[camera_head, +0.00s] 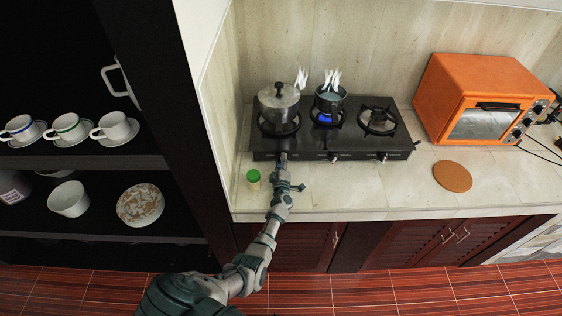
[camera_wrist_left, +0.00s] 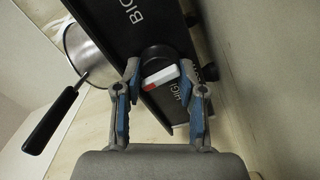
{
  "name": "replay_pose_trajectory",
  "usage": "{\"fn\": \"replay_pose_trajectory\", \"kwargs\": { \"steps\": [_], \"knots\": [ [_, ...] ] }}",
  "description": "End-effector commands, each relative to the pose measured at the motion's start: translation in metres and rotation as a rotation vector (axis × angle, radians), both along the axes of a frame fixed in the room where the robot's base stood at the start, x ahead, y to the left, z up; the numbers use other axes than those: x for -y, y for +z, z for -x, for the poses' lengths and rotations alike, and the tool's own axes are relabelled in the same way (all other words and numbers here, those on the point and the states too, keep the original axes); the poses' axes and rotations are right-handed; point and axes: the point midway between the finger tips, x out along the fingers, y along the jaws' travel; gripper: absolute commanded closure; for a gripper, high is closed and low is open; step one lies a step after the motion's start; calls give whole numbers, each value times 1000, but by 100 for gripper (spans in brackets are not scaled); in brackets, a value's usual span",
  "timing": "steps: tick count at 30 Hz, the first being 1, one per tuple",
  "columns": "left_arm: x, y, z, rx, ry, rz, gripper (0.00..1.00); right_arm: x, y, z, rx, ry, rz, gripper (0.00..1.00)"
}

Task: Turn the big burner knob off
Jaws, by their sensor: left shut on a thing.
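A black three-burner stove (camera_head: 318,145) stands on the counter. My left gripper (camera_head: 283,158) reaches its front panel at the leftmost knob, which the gripper hides in the head view. In the left wrist view, the two fingers of my left gripper (camera_wrist_left: 160,82) are shut around the sides of a round black knob (camera_wrist_left: 156,55) with a white and red pointer bar. The panel beside it carries the letters "BIG" and "HIGH", partly cut off. Two other knobs, the middle one (camera_head: 335,157) and the right one (camera_head: 382,157), are free. My right gripper is not in view.
A lidded metal pot (camera_head: 278,104) is on the left burner and a small pot (camera_head: 330,98) on the middle one, with blue glow beneath. A green-lidded jar (camera_head: 253,176) stands just left of my left arm. An orange oven (camera_head: 475,100) and round mat (camera_head: 452,176) are at right.

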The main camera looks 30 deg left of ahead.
Motion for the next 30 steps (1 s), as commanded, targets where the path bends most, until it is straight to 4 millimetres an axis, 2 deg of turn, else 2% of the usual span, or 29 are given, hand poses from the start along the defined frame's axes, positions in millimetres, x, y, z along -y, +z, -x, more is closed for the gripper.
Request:
{"fn": "replay_pose_trajectory", "kwargs": {
  "steps": [1,8,9,12,23,26,30],
  "knots": [
    [5,-10,2,-16,-9,8,95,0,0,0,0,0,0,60],
    [5,-10,2,-17,-9,9,95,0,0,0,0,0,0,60],
    [5,-10,2,-17,-9,9,55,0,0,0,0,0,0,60],
    [5,-10,2,-16,-8,8,35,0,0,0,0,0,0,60],
    [4,-4,4,-7,-3,5,35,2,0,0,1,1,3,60],
    [9,-5,12,-6,-3,6,35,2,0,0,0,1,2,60],
    [23,-5,34,-6,-3,8,35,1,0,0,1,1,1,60]
  ]
}}
